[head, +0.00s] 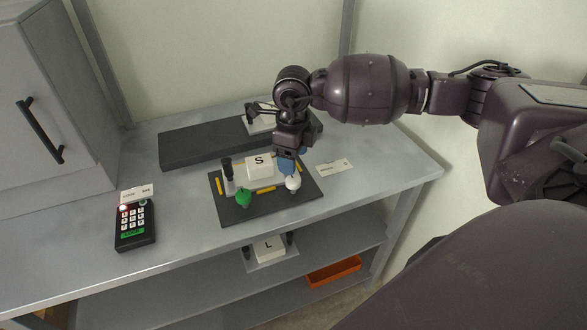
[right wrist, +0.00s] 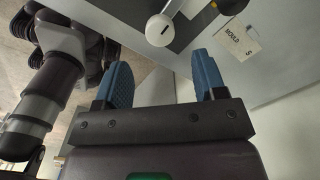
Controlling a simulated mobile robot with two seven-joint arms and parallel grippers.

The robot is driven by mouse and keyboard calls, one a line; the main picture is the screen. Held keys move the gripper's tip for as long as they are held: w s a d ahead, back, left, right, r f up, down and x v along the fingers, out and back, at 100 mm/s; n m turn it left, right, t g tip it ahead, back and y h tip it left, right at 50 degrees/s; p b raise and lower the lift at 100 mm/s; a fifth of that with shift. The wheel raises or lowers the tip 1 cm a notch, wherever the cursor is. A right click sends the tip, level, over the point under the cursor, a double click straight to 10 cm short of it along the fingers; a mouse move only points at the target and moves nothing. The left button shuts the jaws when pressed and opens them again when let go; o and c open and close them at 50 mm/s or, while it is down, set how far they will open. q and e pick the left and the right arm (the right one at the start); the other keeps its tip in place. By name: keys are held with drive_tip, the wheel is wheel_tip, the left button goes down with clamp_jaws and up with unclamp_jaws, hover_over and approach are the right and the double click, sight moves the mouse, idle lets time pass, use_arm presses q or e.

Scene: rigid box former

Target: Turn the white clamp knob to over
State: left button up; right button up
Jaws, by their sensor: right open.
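The white clamp knob (head: 293,183) stands at the right front of a dark base plate (head: 270,207). In the right wrist view the knob (right wrist: 160,30) is round, with a short dark mark on its face and a pale bar running from it. My right gripper (head: 289,163), with blue fingers, is just behind and above the knob in the head view. In the right wrist view its fingers (right wrist: 161,78) are apart and empty, with the knob beyond their tips, roughly between them. My left gripper is not in view.
A green knob (head: 243,196) and white block marked S (head: 260,166) share the plate. A black keypad (head: 135,227) stands left. A label (head: 335,167) lies right of the plate. A dark slab (head: 195,149) lies behind. A block marked L (head: 268,248) and orange tray (head: 333,272) are below.

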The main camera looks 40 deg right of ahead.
sight(293, 179)
drive_tip(key=shift+r, duration=2.05)
